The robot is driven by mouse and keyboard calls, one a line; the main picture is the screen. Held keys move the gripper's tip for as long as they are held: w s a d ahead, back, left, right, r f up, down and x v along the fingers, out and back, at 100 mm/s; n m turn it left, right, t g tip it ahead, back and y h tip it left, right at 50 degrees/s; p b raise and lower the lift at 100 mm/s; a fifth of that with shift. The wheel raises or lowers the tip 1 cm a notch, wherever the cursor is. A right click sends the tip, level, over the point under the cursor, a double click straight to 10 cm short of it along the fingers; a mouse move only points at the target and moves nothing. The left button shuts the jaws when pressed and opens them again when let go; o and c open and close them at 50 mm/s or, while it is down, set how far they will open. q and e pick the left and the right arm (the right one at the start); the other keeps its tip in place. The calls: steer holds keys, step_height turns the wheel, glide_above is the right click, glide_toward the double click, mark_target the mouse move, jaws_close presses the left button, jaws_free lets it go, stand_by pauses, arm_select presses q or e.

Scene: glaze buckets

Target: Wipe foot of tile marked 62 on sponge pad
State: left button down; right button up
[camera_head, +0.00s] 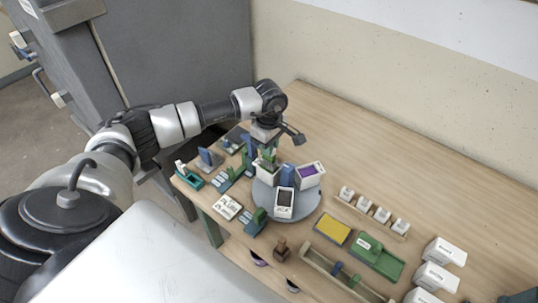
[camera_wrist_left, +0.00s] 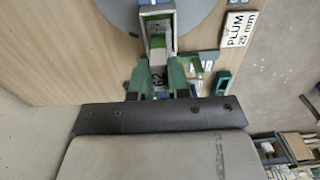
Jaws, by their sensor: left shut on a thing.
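My left gripper (camera_head: 268,152) is at the turntable's far left side, over a white bucket (camera_head: 266,174) with green parts in it. In the left wrist view its green fingers (camera_wrist_left: 159,75) are shut on a small greyish piece (camera_wrist_left: 160,48), partly hidden between them. No number can be read on it, so I cannot tell if it is the tile marked 62. A yellow pad (camera_head: 332,229), which looks like the sponge pad, lies in a dark frame right of the turntable. My right gripper is not in view.
The grey round turntable (camera_head: 262,199) also carries white buckets with purple (camera_head: 309,174) and dark (camera_head: 284,204) faces. A rack of small white pieces (camera_head: 374,214), a green tray (camera_head: 388,268) and white boxes (camera_head: 444,252) stand to the right. A "PLUM 25 mm" sign (camera_wrist_left: 239,29) lies nearby. The back table is clear.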

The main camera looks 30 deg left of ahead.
arm_select(q)
steer(key=shift+r+p, duration=1.35)
steer(key=shift+r, duration=1.6)
